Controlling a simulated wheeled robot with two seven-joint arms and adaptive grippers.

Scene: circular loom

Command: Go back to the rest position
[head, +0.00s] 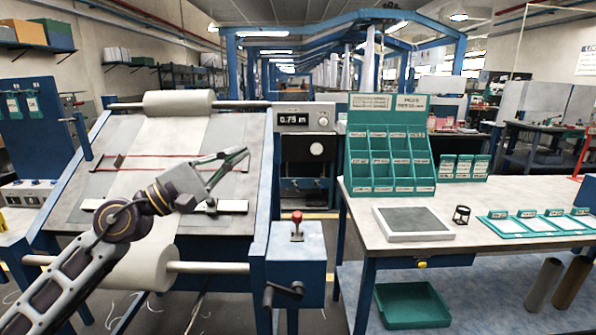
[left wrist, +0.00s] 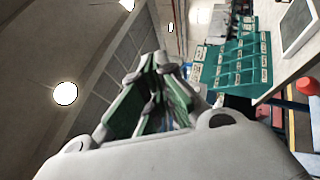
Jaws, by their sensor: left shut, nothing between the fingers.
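My left gripper (head: 241,154) is raised in front of the sloped fabric panel, with its arm coming in from the lower left. Its fingers are shut and nothing is between them. The left wrist view shows the fingers (left wrist: 160,90) from behind, with their green inner pads. The white fabric (head: 150,150) runs down the panel between an upper roll (head: 179,103) and a lower roll (head: 140,268). My right gripper does not show in either view.
Right of the panel is a blue box with a red button (head: 297,217) and a crank (head: 285,290). Further right, a table (head: 480,240) carries a green compartment rack (head: 390,187), a framed grey pad (head: 412,224) and green trays (head: 530,226). A green bin (head: 412,304) sits below.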

